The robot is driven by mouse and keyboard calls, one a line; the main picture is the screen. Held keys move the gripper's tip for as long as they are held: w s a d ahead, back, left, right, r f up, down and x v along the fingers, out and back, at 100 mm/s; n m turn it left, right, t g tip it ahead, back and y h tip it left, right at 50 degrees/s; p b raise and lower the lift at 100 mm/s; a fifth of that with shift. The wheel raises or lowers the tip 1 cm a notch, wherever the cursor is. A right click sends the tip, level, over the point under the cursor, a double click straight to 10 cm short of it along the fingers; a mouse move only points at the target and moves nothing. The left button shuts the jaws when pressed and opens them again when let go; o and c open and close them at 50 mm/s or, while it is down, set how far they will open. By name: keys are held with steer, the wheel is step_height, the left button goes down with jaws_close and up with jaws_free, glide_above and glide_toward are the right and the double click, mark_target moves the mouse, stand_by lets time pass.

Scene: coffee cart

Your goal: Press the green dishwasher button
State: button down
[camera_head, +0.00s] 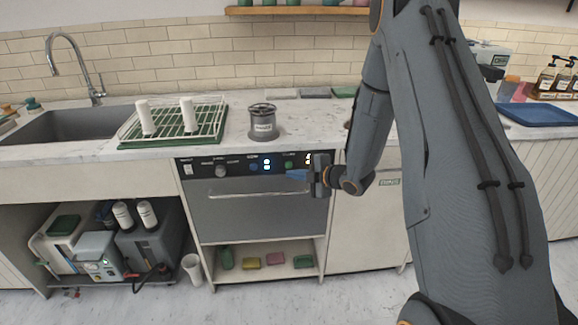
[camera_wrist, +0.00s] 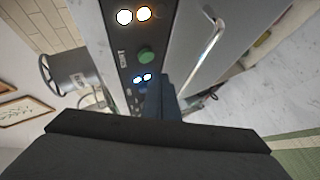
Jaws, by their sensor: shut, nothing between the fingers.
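The dishwasher (camera_head: 254,215) is built in under the counter, with a dark control panel along its top edge. The green button (camera_head: 289,163) is right of the panel's middle; in the wrist view the round green button (camera_wrist: 146,55) is fully visible. My gripper (camera_head: 289,174) is in front of the panel's right part, its blue-grey fingers pointing left, close to and slightly below the green button. In the wrist view the shut fingers (camera_wrist: 157,82) reach up toward it, with a gap in the picture. I cannot tell their depth from the panel. Nothing is held.
Lit indicators (camera_head: 267,164) and a knob (camera_head: 221,171) share the panel. The door handle (camera_head: 255,193) projects below. A grey canister (camera_head: 263,126) and a green dish rack (camera_head: 170,139) stand on the counter above. The floor in front is clear.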

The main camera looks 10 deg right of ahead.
steer(key=shift+s+a+p, duration=0.2)
steer(key=shift+s+p, duration=0.15)
steer(key=shift+s, duration=1.4)
steer(key=shift+r, duration=0.1)
steer(key=s+d+r+m+g+h, duration=0.4)
steer(key=s+r+m+h, duration=0.25)
steer(key=m, duration=0.35)
steer(key=s+a+r+m+g, duration=0.2)
steer(key=s+m, duration=0.3)
steer(key=s, duration=0.7)
steer(key=s+a+r+m+g, duration=0.2)
steer(key=s+m+g, duration=0.2)
steer(key=s, duration=0.8)
steer(key=shift+a+r+m, duration=0.15)
steer(key=shift+r+m, duration=0.25)
steer(key=shift+m, duration=0.5)
